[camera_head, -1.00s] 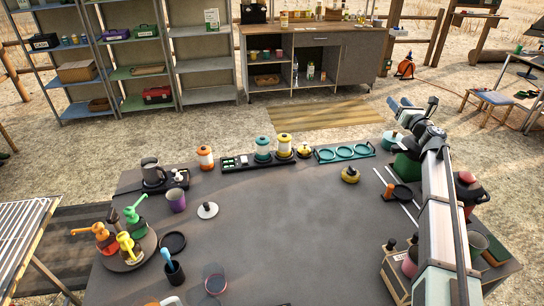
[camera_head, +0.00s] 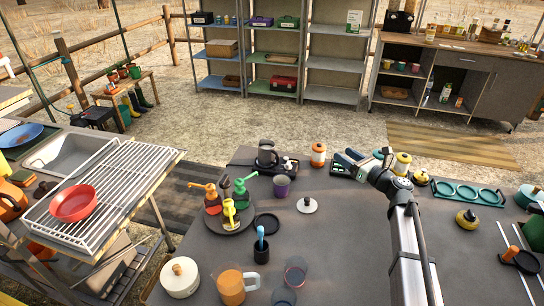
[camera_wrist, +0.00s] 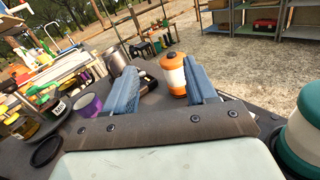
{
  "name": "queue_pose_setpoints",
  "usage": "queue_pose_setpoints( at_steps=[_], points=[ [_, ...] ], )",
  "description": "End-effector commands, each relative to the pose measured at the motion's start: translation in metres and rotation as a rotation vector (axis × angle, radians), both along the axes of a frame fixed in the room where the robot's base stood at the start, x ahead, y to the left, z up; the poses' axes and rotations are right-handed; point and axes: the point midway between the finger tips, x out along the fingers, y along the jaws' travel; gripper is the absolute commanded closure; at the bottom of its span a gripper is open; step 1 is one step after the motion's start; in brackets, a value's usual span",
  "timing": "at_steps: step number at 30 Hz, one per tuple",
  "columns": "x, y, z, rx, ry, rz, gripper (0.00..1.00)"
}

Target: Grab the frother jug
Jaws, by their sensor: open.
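The frother jug looks to be the dark grey jug (camera_head: 267,155) on a dark tray at the table's back edge. In the wrist view the jug (camera_wrist: 117,58) shows as a grey body beyond and left of my left finger. My gripper (camera_head: 346,158) is to the right of the jug, apart from it. In the wrist view my gripper (camera_wrist: 163,84) has its two blue fingers spread with nothing held. An orange-and-white canister (camera_wrist: 174,75) appears beyond the gap between the fingers.
The orange-lidded canister (camera_head: 318,154) stands between jug and gripper. A purple cup (camera_head: 281,185) and a white lid (camera_head: 307,204) are in front of the jug. Syrup pump bottles (camera_head: 212,200) stand on a round tray to the left. The middle of the table is mostly clear.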

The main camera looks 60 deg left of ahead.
Motion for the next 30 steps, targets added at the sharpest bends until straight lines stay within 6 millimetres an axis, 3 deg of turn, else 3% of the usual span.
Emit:
queue_pose_setpoints(
  at_steps=[1,3,6,9,17,30],
  points=[
    [-0.029,0.009,-0.009,-0.007,0.0,0.048,0.44],
    [-0.059,0.019,-0.019,-0.013,-0.005,0.101,0.44],
    [-0.09,0.028,-0.029,-0.019,-0.008,0.159,0.44],
    [-0.109,0.032,-0.034,-0.023,-0.011,0.193,0.44],
    [-0.121,0.048,-0.037,-0.024,-0.012,0.21,0.44],
    [-0.143,0.11,-0.037,-0.024,-0.011,0.208,0.44]
  ],
)
